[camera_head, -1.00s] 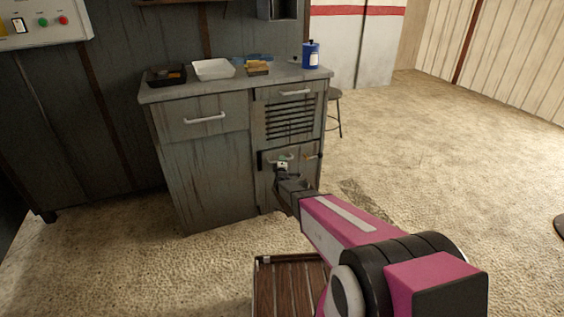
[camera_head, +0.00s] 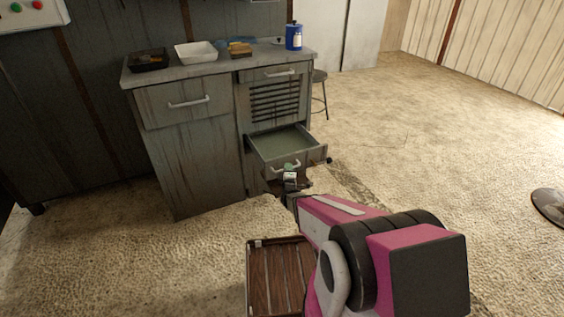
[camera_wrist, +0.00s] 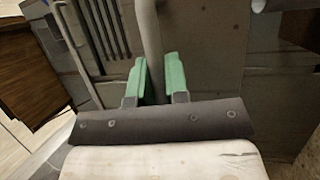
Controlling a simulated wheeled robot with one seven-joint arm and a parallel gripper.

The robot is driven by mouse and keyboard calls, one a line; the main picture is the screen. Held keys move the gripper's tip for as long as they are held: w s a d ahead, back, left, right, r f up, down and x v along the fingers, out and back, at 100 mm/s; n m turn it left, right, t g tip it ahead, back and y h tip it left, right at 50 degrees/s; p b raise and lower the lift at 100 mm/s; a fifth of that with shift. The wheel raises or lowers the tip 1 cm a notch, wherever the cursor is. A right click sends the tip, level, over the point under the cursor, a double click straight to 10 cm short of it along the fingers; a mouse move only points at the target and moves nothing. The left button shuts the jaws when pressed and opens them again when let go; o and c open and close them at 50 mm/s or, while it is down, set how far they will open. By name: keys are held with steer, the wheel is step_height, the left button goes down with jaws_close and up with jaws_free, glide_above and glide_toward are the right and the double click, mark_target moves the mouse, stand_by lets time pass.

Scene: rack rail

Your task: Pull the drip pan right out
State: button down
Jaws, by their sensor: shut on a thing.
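The drip pan (camera_head: 283,143) is a shallow grey tray in the right column of the cabinet, below the louvred panel. It sticks out of its opening, and its hollow inside shows. Its front has a pale bar handle (camera_head: 285,167). My gripper (camera_head: 290,172) is at that handle. In the wrist view its two green fingers (camera_wrist: 159,80) stand on either side of the pale bar (camera_wrist: 151,40), shut on it. The back of the pan is hidden inside the cabinet.
A slatted wooden platform (camera_head: 275,280) is at the bottom. Open floor (camera_head: 420,140) lies right.

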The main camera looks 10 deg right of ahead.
steer(key=shift+s+d, duration=0.25)
steer(key=shift+s, duration=0.5)
steer(key=shift+s+d, duration=0.2)
steer(key=shift+s, duration=0.5)
steer(key=c, duration=1.1)
jaws_free()
steer(key=shift+s, duration=0.1)
